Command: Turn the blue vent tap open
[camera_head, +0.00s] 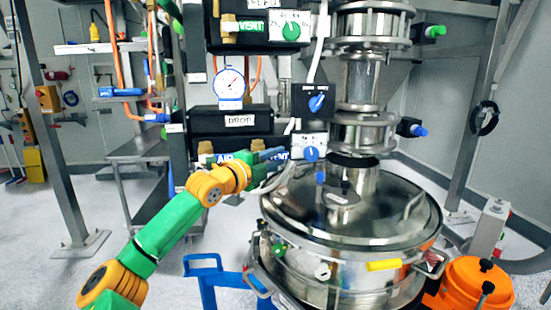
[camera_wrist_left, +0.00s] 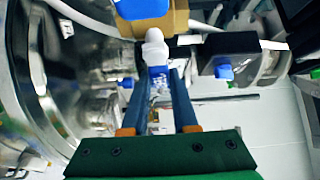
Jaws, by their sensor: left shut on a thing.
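My left gripper (camera_head: 268,155) reaches in from the left to the lower panel, in front of the VENT label (camera_head: 281,154). In the left wrist view its two dark blue fingers (camera_wrist_left: 158,88) are closed around the small blue vent tap (camera_wrist_left: 158,72). A white stem (camera_wrist_left: 154,48) runs from the tap to a brass body (camera_wrist_left: 178,20). In the head view the fingers hide most of the tap, and I cannot tell its turn angle. My right gripper is not in view.
A blue knob (camera_head: 311,153) sits right of the VENT label, and another blue knob (camera_head: 316,103) is above it. The DROP box (camera_head: 218,121) and a gauge (camera_head: 230,83) are above my gripper. The steel sifter (camera_head: 345,240) stands close on the right.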

